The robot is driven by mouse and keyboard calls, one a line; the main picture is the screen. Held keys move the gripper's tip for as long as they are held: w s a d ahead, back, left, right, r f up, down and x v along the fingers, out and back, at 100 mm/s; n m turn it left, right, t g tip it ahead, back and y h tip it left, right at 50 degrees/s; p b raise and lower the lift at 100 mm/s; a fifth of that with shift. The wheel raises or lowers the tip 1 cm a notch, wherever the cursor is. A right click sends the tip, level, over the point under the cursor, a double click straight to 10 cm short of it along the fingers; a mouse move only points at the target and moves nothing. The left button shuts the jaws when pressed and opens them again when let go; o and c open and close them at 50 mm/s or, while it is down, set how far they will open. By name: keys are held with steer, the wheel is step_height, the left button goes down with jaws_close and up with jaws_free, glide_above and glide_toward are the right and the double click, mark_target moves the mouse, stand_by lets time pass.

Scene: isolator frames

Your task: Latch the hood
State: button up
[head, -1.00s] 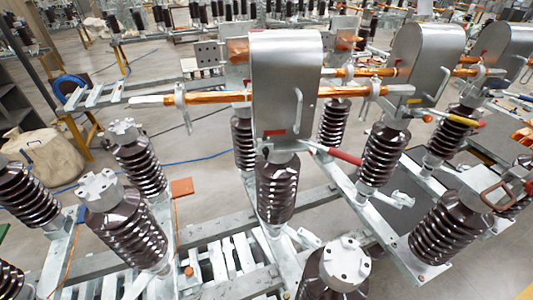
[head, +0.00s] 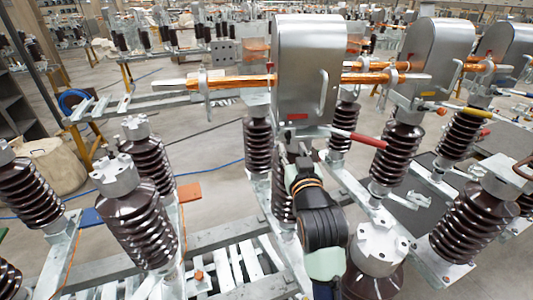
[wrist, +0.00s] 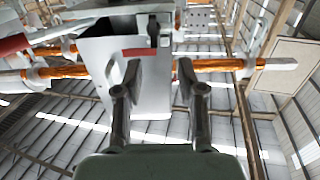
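The nearest grey metal hood (head: 311,72) stands upright over the copper bar in the head view, with a vertical handle (head: 322,92) and a red label low on its front. In the wrist view, its lower part (wrist: 148,92) is seen from below, with the red label and a small black latch-like part (wrist: 153,31) at its lower edge. My gripper (head: 291,150) is just below the hood's lower edge. In the wrist view, my gripper (wrist: 160,78) has its two fingers apart with nothing between them. Whether a finger touches the hood, I cannot tell.
A red-handled lever (head: 357,138) sticks out right of the hood's base. Ribbed brown insulators (head: 258,147) stand close around my arm. A copper bar (head: 230,82) runs to the left. Two similar hoods (head: 437,60) stand to the right.

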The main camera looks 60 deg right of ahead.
mark_target(289, 134)
steer(key=x, duration=0.2)
steer(key=p+x, duration=0.1)
steer(key=x, duration=0.5)
steer(key=shift+s+d+r, duration=0.1)
steer(key=shift+s+d, duration=0.2)
steer(key=shift+d, duration=0.05)
jaws_close()
